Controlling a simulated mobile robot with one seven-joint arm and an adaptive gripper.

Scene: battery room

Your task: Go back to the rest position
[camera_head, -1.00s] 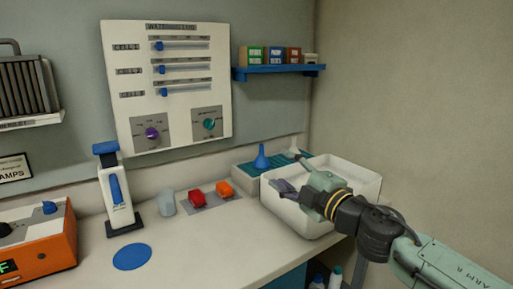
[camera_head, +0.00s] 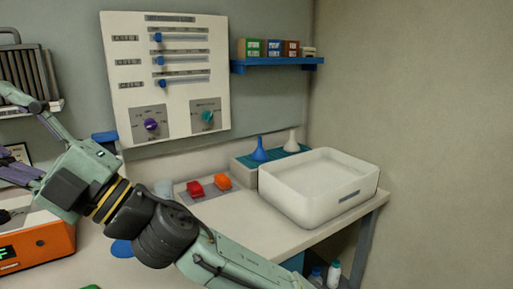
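My gripper (camera_head: 10,130) is at the left edge of the head view, in front of the wall rack and above the orange charger. Its fingers are spread wide apart, with nothing visible between them. The fingertips lie at or near the picture edge. My arm reaches to it from the bottom right and hides most of the white dispenser with the blue top (camera_head: 104,136) and part of the blue round mat (camera_head: 122,249).
A white basin (camera_head: 318,213) stands empty at the counter's right end. Red and orange caps (camera_head: 194,189) lie mid-counter. A wall panel (camera_head: 187,95) and blue shelf (camera_head: 278,64) are behind.

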